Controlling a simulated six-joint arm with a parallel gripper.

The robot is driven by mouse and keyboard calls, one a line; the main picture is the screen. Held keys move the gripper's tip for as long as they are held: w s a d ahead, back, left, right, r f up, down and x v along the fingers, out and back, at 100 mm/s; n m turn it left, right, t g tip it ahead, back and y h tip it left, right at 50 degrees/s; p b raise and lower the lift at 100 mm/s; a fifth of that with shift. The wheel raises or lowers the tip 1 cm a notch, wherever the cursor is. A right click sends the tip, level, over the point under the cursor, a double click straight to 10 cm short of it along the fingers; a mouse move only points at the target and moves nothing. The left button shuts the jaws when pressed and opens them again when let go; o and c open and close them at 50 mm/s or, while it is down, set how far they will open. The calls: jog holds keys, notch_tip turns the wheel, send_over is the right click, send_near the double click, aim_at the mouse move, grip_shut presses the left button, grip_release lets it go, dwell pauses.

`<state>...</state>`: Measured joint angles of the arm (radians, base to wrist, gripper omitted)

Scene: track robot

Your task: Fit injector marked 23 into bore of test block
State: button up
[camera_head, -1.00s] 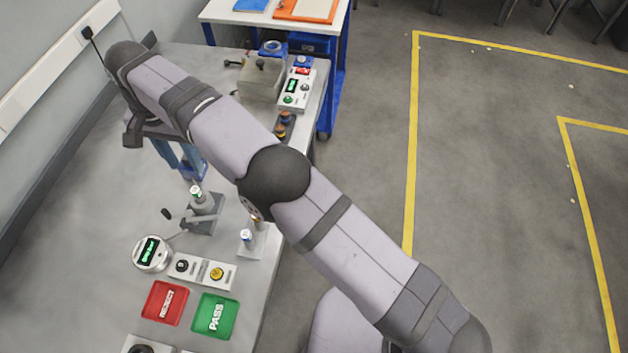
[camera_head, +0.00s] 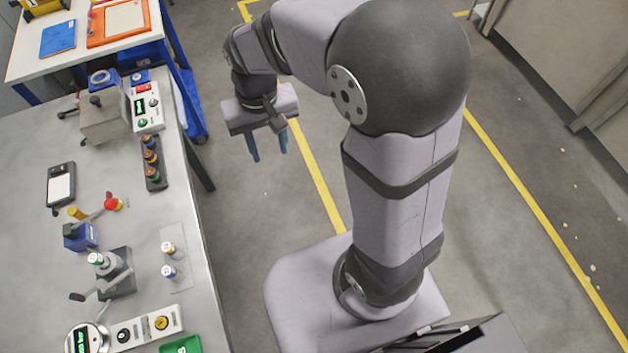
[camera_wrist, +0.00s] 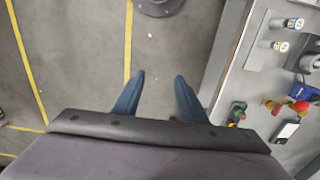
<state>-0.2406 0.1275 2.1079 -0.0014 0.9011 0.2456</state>
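My gripper (camera_head: 268,146) hangs over the floor, right of the bench. In the wrist view, its two blue fingers (camera_wrist: 158,95) are apart with only floor between them. Two small injector-like cylinders, one yellow-topped (camera_head: 168,248) and one blue-topped (camera_head: 168,271), stand on a pale plate; they also show in the wrist view (camera_wrist: 294,23). A green-topped cylinder (camera_head: 96,260) stands in a grey lever fixture (camera_head: 118,280). No marking 23 can be read. A grey block (camera_head: 104,120) at the bench's far end may be the test block; its bore cannot be made out.
Floor between bench and my base is clear.

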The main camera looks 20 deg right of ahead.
jog(key=s+d+f, duration=0.3)
jog(key=s+d, duration=0.5)
jog(key=s, duration=0.2)
jog(key=shift+s+f, duration=0.2)
jog(key=shift+f, duration=0.15)
